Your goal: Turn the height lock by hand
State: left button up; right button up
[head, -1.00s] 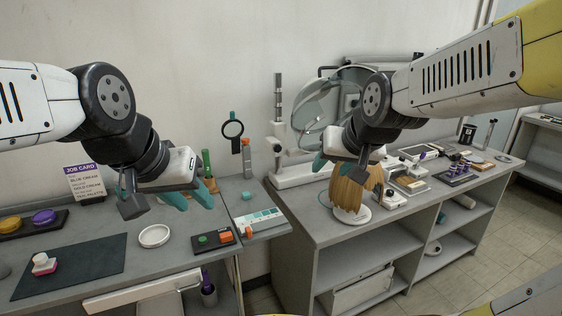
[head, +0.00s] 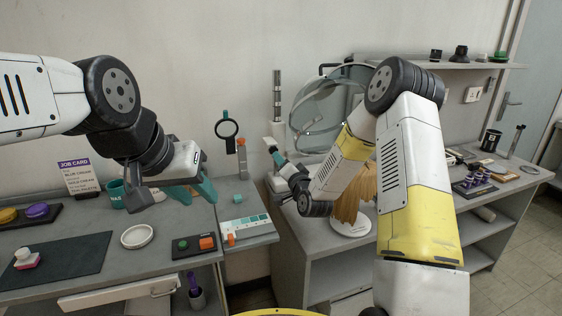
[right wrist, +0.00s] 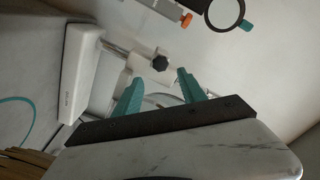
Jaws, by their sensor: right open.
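In the right wrist view, a dark lobed knob (right wrist: 160,62) sits on a white clamp on a metal rod. It looks like the height lock. My right gripper (right wrist: 161,88) is open, with its teal fingers pointing toward the knob and nothing visible between them. My left gripper (head: 192,190) is open and empty above the left bench.
A straw-coloured wig (head: 352,205) stands just behind that arm. A white dish (head: 137,236) lies on the left bench.

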aim_at(274, 151)
jog(key=shift+x, duration=3.7)
jog(key=shift+w+a, duration=0.15)
jog(key=shift+w, duration=0.15)
jog(key=c, duration=1)
